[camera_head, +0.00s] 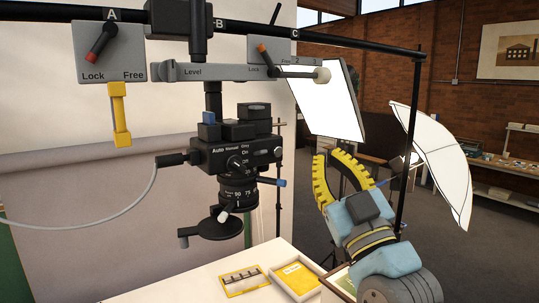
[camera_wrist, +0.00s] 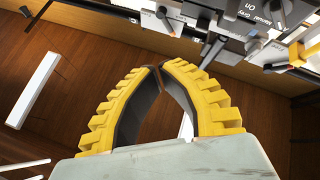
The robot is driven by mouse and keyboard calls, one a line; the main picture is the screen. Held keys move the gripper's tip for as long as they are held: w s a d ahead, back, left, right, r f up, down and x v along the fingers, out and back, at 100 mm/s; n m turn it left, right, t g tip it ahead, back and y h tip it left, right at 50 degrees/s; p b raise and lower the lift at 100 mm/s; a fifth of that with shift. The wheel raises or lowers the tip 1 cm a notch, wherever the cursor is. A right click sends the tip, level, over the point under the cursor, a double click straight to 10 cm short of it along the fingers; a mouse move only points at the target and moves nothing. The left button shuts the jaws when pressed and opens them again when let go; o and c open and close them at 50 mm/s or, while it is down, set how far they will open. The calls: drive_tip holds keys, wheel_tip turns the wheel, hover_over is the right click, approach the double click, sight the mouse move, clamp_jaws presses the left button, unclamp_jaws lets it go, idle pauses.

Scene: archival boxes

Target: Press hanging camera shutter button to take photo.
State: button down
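The hanging black camera (camera_head: 240,152) hangs lens-down from a rail, over a white table. I cannot tell which part is the shutter button. My gripper (camera_head: 329,156) is right of the camera, apart from it, its yellow fingers pointing up. In the wrist view, the gripper's fingertips (camera_wrist: 160,67) meet or nearly meet, with nothing between them. Labelled camera controls (camera_wrist: 278,12) show at that view's upper right.
A rail (camera_head: 350,41) with Lock/Free plates and a level bar (camera_head: 215,72) runs above the camera. A white light panel (camera_head: 328,100) and umbrella (camera_head: 440,160) stand behind my gripper. A yellow card (camera_head: 296,278) in a tray and a ruled yellow card (camera_head: 244,281) lie below.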

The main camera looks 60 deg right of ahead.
drive_tip(key=shift+d, duration=0.1)
drive_tip(key=w+d, duration=0.3)
drive_tip(key=w, duration=0.5)
drive_tip(key=shift+d+p, duration=0.3)
drive_tip(key=shift+d, duration=0.1)
drive_tip(key=shift+w+d+b, duration=0.4)
drive_tip(key=shift+w+b, duration=0.25)
drive_tip(key=shift+w, duration=0.15)
idle(2.3)
drive_tip(key=shift+s, duration=0.2)
drive_tip(key=shift+s+a+b, duration=0.35)
drive_tip(key=shift+s+a, duration=0.05)
drive_tip(key=shift+s, duration=0.25)
drive_tip(key=shift+s, duration=0.1)
drive_tip(key=shift+s+a+b, duration=0.2)
drive_tip(key=shift+s+a, duration=0.15)
drive_tip(key=shift+s, duration=0.35)
drive_tip(key=shift+s+a+b, duration=0.15)
drive_tip(key=shift+s+a, duration=0.25)
drive_tip(key=shift+s, duration=0.35)
drive_tip(key=shift+s+a+b, duration=0.2)
drive_tip(key=shift+s+a, duration=0.15)
drive_tip(key=shift+s, duration=0.35)
